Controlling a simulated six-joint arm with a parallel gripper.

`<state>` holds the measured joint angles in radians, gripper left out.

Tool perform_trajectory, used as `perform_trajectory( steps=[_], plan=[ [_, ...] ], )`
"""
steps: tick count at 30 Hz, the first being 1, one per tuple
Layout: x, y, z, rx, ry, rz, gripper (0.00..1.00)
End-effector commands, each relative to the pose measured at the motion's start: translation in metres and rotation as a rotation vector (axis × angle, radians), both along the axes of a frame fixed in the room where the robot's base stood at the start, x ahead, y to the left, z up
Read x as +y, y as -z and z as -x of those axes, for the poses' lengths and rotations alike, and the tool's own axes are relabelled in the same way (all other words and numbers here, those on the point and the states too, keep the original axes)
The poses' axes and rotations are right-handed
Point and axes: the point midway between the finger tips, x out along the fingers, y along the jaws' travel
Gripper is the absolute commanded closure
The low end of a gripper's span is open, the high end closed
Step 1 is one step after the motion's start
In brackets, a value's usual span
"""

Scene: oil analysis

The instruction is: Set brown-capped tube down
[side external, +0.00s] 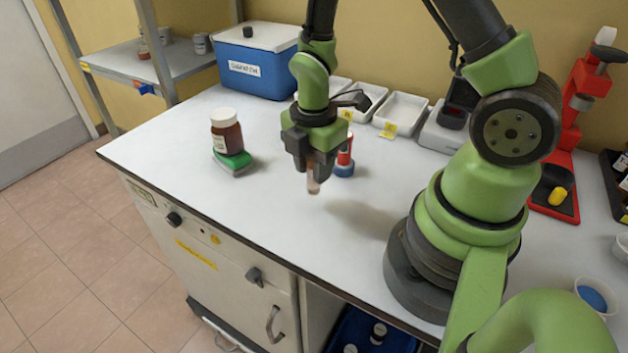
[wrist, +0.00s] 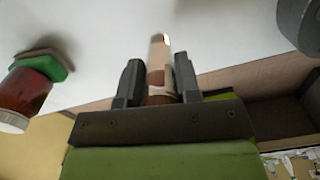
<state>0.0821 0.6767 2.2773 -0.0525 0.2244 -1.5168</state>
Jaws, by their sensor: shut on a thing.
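My gripper (side external: 312,172) is shut on a slim tube (side external: 313,186), which hangs below the fingers over the white bench top. In the wrist view the tube (wrist: 158,60) stands between the two fingers of my gripper (wrist: 158,82), with a brownish part low between the jaws. The fingers hide its upper end in the side view, so I cannot make out the cap clearly. The tube's lower end appears a little above the bench, apart from it.
A red and blue item (side external: 345,158) stands just behind my gripper. White trays (side external: 400,112) and a blue cooler box (side external: 256,60) line the back. The bench front is clear.

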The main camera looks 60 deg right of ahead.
Motion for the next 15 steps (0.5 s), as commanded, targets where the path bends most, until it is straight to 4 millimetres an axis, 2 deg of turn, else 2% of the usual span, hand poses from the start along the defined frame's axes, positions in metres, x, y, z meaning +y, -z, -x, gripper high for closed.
perform_trajectory(
  steps=[6,15],
  plan=[
    [0.0,0.03,0.001,0.004,0.0,0.0,0.92],
    [0.0,0.036,0.0,0.0,0.001,0.0,0.92]
  ],
)
